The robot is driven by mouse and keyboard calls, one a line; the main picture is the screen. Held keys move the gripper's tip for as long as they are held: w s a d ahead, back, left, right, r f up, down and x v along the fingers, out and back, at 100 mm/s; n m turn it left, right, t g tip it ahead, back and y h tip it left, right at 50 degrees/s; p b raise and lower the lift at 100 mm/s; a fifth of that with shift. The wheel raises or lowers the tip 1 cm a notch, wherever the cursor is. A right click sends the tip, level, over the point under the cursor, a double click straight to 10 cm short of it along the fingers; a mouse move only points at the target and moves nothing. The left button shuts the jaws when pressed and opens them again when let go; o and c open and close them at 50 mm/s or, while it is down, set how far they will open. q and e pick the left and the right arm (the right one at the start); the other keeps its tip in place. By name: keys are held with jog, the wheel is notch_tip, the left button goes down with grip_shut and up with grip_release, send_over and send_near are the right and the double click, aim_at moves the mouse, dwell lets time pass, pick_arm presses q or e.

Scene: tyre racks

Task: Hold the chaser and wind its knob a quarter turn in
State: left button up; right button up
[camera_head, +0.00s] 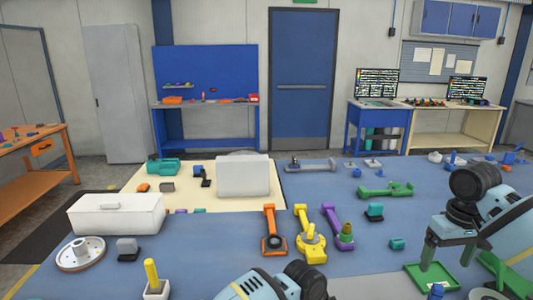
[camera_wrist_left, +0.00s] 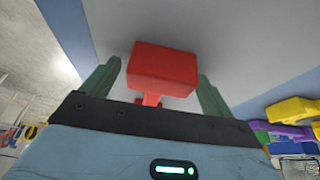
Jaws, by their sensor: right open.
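I cannot tell for certain which part is the chaser. Orange (camera_head: 271,230), yellow (camera_head: 311,238) and purple (camera_head: 338,228) handled tools lie side by side on the blue bench; the yellow and purple ones carry upright, knob-like pieces. In the left wrist view a red block (camera_wrist_left: 163,68) on a short red stem sits between the fingers of my left gripper (camera_wrist_left: 160,70), which look apart, with a gap at the block's left side. My left fingers are out of the head view. My right gripper (camera_head: 448,262) is open and empty, pointing down above a green tray (camera_head: 425,283).
A white box (camera_head: 117,213), a white flanged disc (camera_head: 80,253) and a yellow peg on a block (camera_head: 153,280) stand left. Bare blue bench lies between box and orange tool.

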pick_arm(q)
jog(key=shift+r, duration=0.1)
jog(key=v, duration=1.1)
jog(key=shift+a+r, duration=0.15)
jog(key=shift+r, duration=0.25)
jog(key=shift+s, duration=0.1)
